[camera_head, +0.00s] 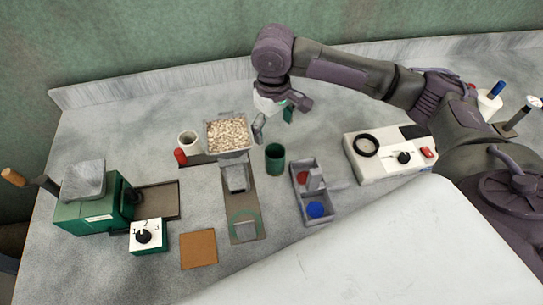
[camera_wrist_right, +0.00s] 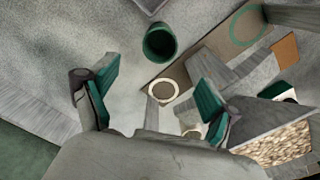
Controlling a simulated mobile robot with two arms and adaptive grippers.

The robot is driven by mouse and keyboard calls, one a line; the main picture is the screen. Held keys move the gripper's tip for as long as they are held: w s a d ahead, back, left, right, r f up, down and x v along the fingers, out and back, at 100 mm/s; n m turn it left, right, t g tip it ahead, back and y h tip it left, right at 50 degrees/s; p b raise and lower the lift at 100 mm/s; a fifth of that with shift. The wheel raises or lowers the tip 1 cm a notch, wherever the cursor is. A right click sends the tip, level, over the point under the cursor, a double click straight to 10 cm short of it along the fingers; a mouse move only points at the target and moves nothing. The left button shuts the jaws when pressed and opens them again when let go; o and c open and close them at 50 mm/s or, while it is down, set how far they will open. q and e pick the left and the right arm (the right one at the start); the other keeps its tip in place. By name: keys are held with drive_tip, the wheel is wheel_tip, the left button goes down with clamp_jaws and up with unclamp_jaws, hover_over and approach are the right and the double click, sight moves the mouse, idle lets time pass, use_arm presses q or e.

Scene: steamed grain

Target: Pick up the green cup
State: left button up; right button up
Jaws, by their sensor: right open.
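The green cup (camera_head: 275,158) stands upright on the grey table, right of the grain tray, in the head view. In the right wrist view the green cup (camera_wrist_right: 160,42) shows its open top, ahead of the fingers and apart from them. My right gripper (camera_head: 274,110) hangs above and behind the cup in the head view. In the wrist view its green-padded fingers (camera_wrist_right: 152,92) are spread wide with nothing held between them. My left gripper does not show.
Bare table lies behind the cup.

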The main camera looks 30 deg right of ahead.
drive_tip(key=p, duration=0.1)
hover_over(274, 157)
drive_tip(key=s+a, duration=0.1)
drive_tip(key=s, duration=0.1)
wheel_tip(274, 157, down, 8)
drive_tip(key=shift+w+r, duration=0.1)
drive_tip(key=shift+r, duration=0.1)
wheel_tip(274, 157, down, 4)
drive_tip(key=shift+f+p, duration=0.1)
drive_tip(key=shift+p, duration=0.7)
drive_tip(key=shift+f, duration=0.55)
drive_tip(key=shift+r, duration=0.1)
drive_tip(key=c, duration=1.3)
drive_tip(key=shift+o, duration=0.2)
